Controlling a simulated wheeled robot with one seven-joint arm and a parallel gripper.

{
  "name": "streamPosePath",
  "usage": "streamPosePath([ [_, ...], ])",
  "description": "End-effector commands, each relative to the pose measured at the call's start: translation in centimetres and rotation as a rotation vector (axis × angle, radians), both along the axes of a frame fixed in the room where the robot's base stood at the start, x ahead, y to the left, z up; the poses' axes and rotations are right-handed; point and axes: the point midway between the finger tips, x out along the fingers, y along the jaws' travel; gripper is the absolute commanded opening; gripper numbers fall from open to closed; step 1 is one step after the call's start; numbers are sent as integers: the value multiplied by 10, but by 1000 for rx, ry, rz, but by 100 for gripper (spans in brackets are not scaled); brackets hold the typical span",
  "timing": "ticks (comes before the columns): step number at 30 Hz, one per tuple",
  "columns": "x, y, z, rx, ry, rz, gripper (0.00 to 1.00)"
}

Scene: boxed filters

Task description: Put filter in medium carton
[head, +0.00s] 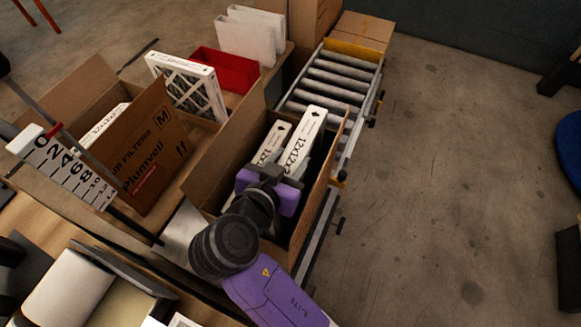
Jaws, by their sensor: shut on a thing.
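My gripper (270,188), with purple fingers, is inside or just above an open brown carton (215,160) by the roller conveyor. It is shut on a white-edged filter; my wrist hides the grip. Two filters with "12x12" print stand upright there, a left one (268,148) and a right one (303,140). I cannot tell for sure which one is held, or whether it touches the carton floor. Another open carton (150,155), at left, bears an "M" mark and "Air Filters". A white filter edge (103,125) shows inside it.
A pleated filter (188,88) stands behind the cartons, beside a red bin (225,77) and white panels (247,38). A roller conveyor (330,85) runs behind the near carton. A numbered scale (68,170) stands at left.

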Motion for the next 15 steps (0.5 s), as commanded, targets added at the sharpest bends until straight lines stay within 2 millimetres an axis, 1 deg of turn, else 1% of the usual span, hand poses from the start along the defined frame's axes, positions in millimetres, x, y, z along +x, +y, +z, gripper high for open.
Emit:
streamPosePath([
  [3, 0, -1, -18, -4, 2, 0, 0],
  [6, 0, 0, -30, -3, 2, 0, 0],
  [15, 0, 0, -33, 0, 0, 0, 0],
])
